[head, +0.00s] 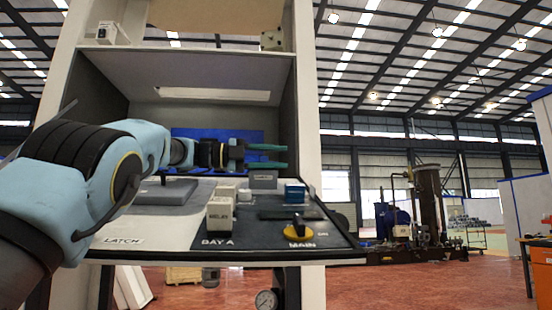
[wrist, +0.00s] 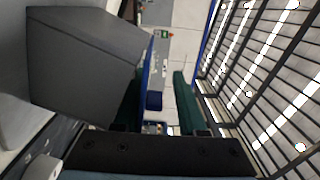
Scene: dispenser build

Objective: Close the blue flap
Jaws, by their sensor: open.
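The blue flap (head: 218,133) shows in the head view as an upright blue panel at the back of the cabinet, partly hidden behind my wrist and gripper. My gripper (head: 266,157) is in front of it, above the panel board, with its teal fingers pointing right and apart. In the wrist view the gripper (wrist: 157,105) is open. A thin blue edge (wrist: 149,70), apparently the flap seen edge-on, lies between the fingers, close to the left one. A small blue block (wrist: 154,100) is beside it. I cannot tell whether a finger touches the flap.
A shelf (head: 190,49) and side walls enclose the arm. A large grey box (wrist: 80,60) fills the wrist view's left.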

